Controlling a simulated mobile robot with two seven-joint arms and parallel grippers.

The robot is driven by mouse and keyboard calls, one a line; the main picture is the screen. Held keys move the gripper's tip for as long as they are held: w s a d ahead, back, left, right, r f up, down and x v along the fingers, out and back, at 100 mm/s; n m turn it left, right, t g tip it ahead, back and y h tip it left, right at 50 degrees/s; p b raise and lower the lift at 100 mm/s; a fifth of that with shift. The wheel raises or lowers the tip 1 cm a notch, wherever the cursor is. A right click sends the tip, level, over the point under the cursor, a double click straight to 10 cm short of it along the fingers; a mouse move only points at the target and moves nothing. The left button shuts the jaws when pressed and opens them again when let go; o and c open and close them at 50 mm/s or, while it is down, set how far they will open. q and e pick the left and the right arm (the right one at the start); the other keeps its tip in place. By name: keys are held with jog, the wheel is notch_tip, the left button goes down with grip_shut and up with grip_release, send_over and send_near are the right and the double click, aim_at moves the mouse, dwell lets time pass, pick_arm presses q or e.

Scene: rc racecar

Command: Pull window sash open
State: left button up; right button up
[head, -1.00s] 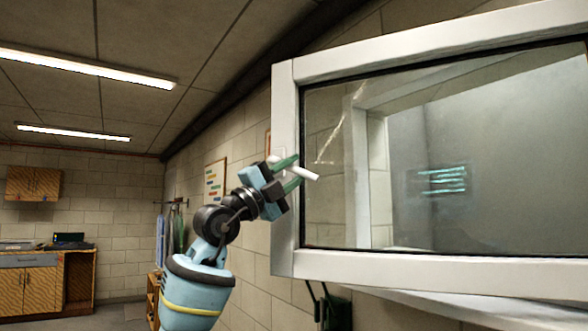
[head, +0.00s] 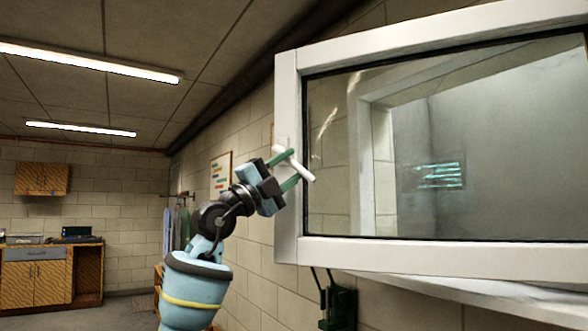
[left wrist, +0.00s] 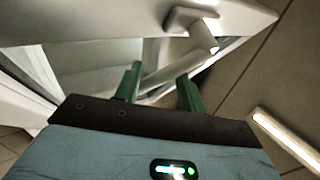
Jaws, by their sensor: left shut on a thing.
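The window sash (head: 288,190) is a white frame around a dark-edged glass pane, filling the right of the head view. It stands angled out from the brick wall. A white handle (head: 306,174) sits on the sash's left side. My left gripper (head: 289,167), with green fingers, is shut on this handle. In the left wrist view the white handle (left wrist: 207,38) runs from its mount on the sash (left wrist: 100,22) down between the two green fingers (left wrist: 160,86). The fingers hide part of the handle. My right gripper is not in view.
A white sill (head: 475,292) lies below the sash. A dark green object (head: 340,308) hangs on the wall under its lower left corner. A wooden cabinet (head: 35,280) stands far left.

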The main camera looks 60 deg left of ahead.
pick_arm(q)
jog(key=shift+o, duration=0.6)
jog(key=shift+s+a+f+b, duration=0.25)
jog(key=shift+s+f+b, duration=0.25)
jog(key=shift+f+b, duration=0.1)
jog(key=shift+o, duration=0.7)
jog(key=shift+s+a+f+b, duration=0.2)
jog(key=shift+s+f+b, duration=0.2)
jog(key=shift+s+b, duration=0.35)
jog(key=shift+s+a+y, duration=0.1)
jog(key=shift+s+y, duration=0.2)
jog(key=shift+s, duration=0.05)
jog(key=shift+c, duration=0.2)
jog(key=shift+s+a+f+b, duration=0.2)
jog(key=shift+s+a+f, duration=0.05)
jog(key=shift+s+a, duration=0.25)
jog(key=shift+s+a+f+b, duration=0.2)
jog(key=shift+s+a+f, duration=0.05)
jog(key=shift+s+a, duration=0.2)
jog(key=shift+c, duration=1.2)
jog(key=b+v, duration=0.2)
jog(key=shift+s, duration=0.45)
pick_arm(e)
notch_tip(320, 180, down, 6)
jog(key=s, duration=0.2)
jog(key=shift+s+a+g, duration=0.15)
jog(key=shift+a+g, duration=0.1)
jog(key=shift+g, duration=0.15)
